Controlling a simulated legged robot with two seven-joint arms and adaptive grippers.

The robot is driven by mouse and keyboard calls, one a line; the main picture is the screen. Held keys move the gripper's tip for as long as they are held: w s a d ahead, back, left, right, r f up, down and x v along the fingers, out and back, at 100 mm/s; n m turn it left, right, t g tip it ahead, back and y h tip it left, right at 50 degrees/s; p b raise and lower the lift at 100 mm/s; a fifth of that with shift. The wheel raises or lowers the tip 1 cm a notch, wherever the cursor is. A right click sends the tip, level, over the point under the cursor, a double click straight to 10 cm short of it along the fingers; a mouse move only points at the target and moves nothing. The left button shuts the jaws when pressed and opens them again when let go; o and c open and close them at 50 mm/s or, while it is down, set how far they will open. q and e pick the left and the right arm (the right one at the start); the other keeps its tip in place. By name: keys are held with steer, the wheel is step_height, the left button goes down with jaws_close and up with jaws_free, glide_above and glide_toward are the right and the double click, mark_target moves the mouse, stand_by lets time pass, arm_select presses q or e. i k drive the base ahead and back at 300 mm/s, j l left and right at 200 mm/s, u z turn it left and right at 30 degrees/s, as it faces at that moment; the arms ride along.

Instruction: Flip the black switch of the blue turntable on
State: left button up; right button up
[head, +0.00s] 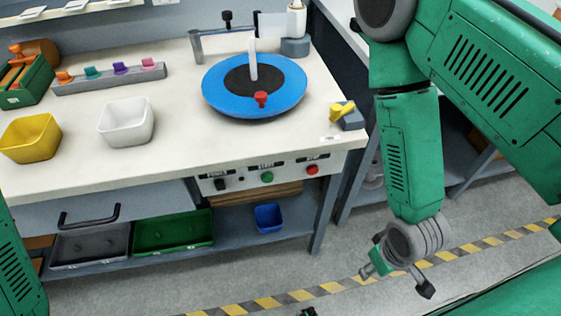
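The blue turntable (225,92) lies on the workbench, with a black centre, a white upright post and a red knob on it. On the front panel under the bench top, the small black switch (220,184) sits at the left, below a label that seems to read POWER. Its exact position is too small to tell. My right gripper (396,281) hangs right of the bench, over the floor, well away from the panel. Its fingers look spread and empty. Only a piece of my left arm shows at the left edge; its gripper is not clearly seen.
A green button (267,178) and a red button (312,170) sit right of the switch. A yellow bin (31,138) and a white bin (126,122) stand on the bench. A drawer handle (89,217) sticks out at left. Floor before the panel is clear.

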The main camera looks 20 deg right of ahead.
mark_target(220, 185)
steer(key=k+l+z, duration=0.65)
steer(key=l, duration=0.25)
steer(key=i+j, duration=0.05)
